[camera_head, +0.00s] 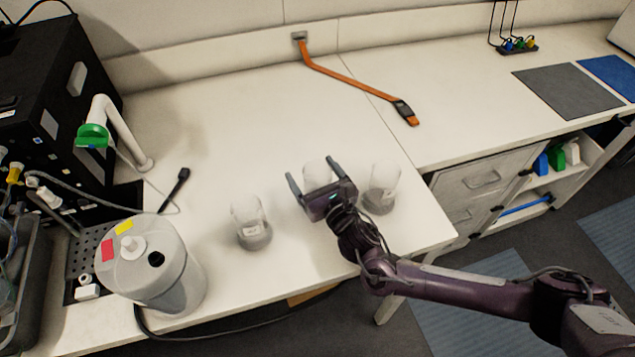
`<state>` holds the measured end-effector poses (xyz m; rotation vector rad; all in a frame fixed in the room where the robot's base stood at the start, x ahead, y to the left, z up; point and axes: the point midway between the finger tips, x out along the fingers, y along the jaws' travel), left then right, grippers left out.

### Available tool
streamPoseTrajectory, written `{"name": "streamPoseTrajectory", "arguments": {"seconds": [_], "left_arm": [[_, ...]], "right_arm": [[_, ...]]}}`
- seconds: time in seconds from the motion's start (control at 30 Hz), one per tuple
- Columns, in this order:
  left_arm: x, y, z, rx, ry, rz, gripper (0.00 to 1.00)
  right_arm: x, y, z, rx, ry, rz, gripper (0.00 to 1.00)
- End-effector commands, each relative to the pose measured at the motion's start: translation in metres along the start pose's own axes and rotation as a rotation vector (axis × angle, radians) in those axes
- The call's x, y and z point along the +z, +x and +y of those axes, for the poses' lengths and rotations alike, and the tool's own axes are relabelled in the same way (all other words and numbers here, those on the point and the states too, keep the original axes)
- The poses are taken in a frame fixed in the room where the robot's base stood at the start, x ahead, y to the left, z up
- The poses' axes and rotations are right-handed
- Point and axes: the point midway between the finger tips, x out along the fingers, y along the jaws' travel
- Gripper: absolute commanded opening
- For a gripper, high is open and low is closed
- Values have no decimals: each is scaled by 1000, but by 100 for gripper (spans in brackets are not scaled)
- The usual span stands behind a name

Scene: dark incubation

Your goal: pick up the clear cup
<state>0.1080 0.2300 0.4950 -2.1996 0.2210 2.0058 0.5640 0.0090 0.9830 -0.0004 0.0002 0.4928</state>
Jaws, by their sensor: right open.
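Several clear cups with grey bases stand near the front edge of the white bench. One clear cup (248,218) stands to the left, and another clear cup (384,182) stands to the right. A third clear cup (317,171) shows between the fingers of my right gripper (312,168), and its lower part is hidden behind the gripper. My right gripper is open, with its fingers pointing toward the back of the bench. I cannot tell whether the fingers lie around this cup or above it. My left gripper is not in view.
A large white container (150,270) with a red and a yellow label stands at the front left, beside black equipment (50,90). An orange strap-like tool (350,80) lies at the back. The bench (220,120) behind the cups is clear. Dark and blue mats lie at the right.

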Motion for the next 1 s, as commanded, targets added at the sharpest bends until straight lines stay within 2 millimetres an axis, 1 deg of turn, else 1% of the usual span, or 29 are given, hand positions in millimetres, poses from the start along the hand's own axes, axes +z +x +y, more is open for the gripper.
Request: {"name": "streamPoseTrajectory", "arguments": {"seconds": [0.03,0.07,0.4,0.43,0.67,0.77,0.87,0.97,1.0], "left_arm": [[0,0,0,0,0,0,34],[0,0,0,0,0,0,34],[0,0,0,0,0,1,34],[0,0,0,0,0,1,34],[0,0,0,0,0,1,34],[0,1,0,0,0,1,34],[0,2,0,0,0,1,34],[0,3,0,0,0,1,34],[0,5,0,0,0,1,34]], "right_arm": [[0,0,0,0,0,0,84],[0,0,0,0,0,0,81],[0,0,0,0,1,0,37],[0,0,0,0,1,0,34],[1,0,0,0,1,-1,34],[4,0,0,0,2,-3,34],[12,0,-1,-1,3,-4,34],[28,0,-1,0,2,-5,34],[36,0,0,1,2,-5,34]]}}
